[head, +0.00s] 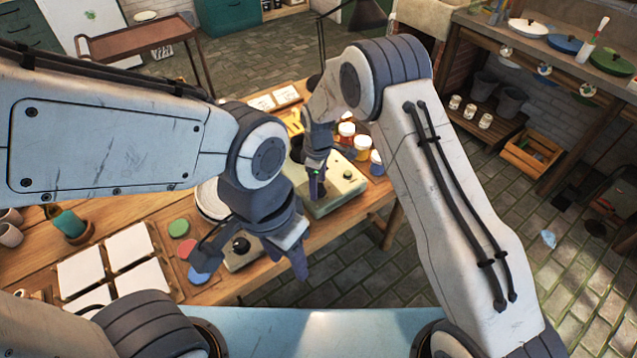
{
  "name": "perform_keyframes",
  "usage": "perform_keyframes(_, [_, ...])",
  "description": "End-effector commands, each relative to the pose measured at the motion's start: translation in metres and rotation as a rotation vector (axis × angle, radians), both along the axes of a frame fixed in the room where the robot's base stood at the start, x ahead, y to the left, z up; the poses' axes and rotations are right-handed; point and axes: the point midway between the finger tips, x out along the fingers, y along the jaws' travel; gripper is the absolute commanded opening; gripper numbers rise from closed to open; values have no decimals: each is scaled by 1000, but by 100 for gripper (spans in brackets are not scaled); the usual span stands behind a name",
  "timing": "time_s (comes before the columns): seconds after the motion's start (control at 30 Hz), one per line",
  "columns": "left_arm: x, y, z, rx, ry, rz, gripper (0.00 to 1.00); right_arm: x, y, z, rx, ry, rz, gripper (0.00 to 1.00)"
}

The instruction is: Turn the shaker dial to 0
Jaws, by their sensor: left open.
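A pale grey-green box (335,192), which looks like the shaker, sits near the table's right edge. A small dark dial (347,174) shows on its top; its setting is too small to read. My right gripper (316,184) points down over the box, left of that dial; whether it touches the box or is open I cannot tell. My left gripper (298,262) is open and empty, lower in the picture, near the table's front edge. Left of it, a second small device with a black knob (240,245) is partly hidden by my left arm.
Paint jars (362,143) stand behind the box. A white round plate (212,200) is partly behind my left wrist. Coloured discs (179,228) and white sheets (130,246) lie to the left. A shelf of plates and pots is at the far right.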

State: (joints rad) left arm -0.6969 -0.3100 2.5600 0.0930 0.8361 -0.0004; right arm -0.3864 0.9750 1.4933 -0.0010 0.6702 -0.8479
Motion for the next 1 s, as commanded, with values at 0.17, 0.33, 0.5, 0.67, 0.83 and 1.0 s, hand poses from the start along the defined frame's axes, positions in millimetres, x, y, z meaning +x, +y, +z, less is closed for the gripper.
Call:
perform_keyframes(0.17, [0, 0, 0, 0, 0, 0, 50, -1, 0, -1, 0, 2, -2, 74])
perform_keyframes(0.33, [0, 0, -1, 0, 0, 0, 50, 0, 0, 4, 0, 1, -2, 74])
perform_keyframes(0.5, [0, 0, -7, 0, 0, 0, 50, 0, 0, 28, 2, -3, -2, 74])
perform_keyframes(0.67, [0, 0, -12, 0, 0, 0, 50, 1, 0, 62, 2, -4, -2, 74])
perform_keyframes(0.83, [0, 0, -16, 0, 0, 0, 50, 0, 0, 89, 1, -3, -2, 74])
perform_keyframes(1.0, [0, 0, -17, 0, 0, 0, 50, 0, 0, 103, 0, 0, -1, 74])
